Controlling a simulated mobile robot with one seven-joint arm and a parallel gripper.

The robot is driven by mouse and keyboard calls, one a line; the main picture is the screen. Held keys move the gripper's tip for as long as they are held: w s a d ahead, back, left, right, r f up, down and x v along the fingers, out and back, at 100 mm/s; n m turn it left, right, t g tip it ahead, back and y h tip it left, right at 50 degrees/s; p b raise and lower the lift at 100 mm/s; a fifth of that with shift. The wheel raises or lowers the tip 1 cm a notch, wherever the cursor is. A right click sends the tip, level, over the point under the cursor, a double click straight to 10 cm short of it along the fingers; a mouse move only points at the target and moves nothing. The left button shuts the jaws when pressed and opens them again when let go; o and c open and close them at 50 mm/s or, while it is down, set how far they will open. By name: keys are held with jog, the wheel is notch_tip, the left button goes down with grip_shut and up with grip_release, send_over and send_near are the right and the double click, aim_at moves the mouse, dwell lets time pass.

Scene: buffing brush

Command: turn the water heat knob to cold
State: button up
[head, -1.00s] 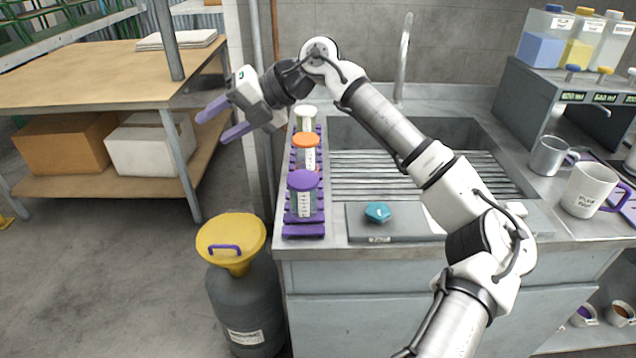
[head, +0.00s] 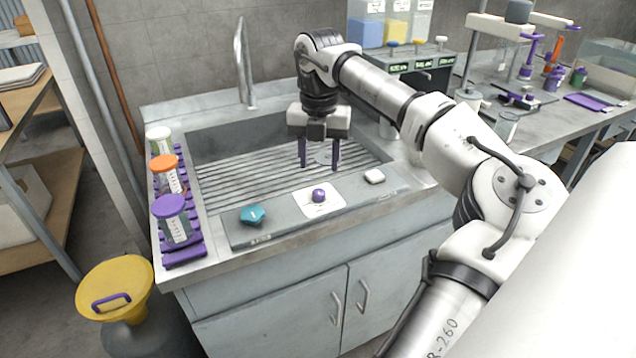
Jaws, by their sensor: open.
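A grey control panel (head: 285,222) lies along the front edge of the sink. It bears a teal star-shaped knob (head: 252,214) at the left, a small purple knob (head: 319,195) on a white plate in the middle, and a white rounded piece (head: 374,176) at the right. I cannot read the markings, so I cannot tell which is the heat knob or how it is set. My gripper (head: 320,167) is open and points down over the sink, a little behind the purple knob and apart from it. Its two purple fingers hold nothing.
The ribbed sink (head: 240,185) has a tall metal faucet (head: 243,65) behind it. Lidded jars, one with an orange lid (head: 164,162), stand on a purple rack left of the sink. A dispenser (head: 440,72) stands at the back right. A yellow-topped canister (head: 115,285) is on the floor.

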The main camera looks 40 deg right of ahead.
aim_at(319, 191)
notch_tip(319, 191, down, 7)
jog(key=shift+f+p, duration=0.2)
jog(key=shift+p, duration=0.35)
jog(key=c, duration=1)
jog(key=shift+n, duration=0.4)
jog(key=n+b, duration=0.1)
jog(key=n, duration=0.4)
jog(key=shift+n+b, duration=0.3)
jog(key=shift+b, duration=0.1)
jog(key=n, duration=0.5)
jog(key=shift+n, duration=0.3)
jog(key=shift+w+r, duration=0.1)
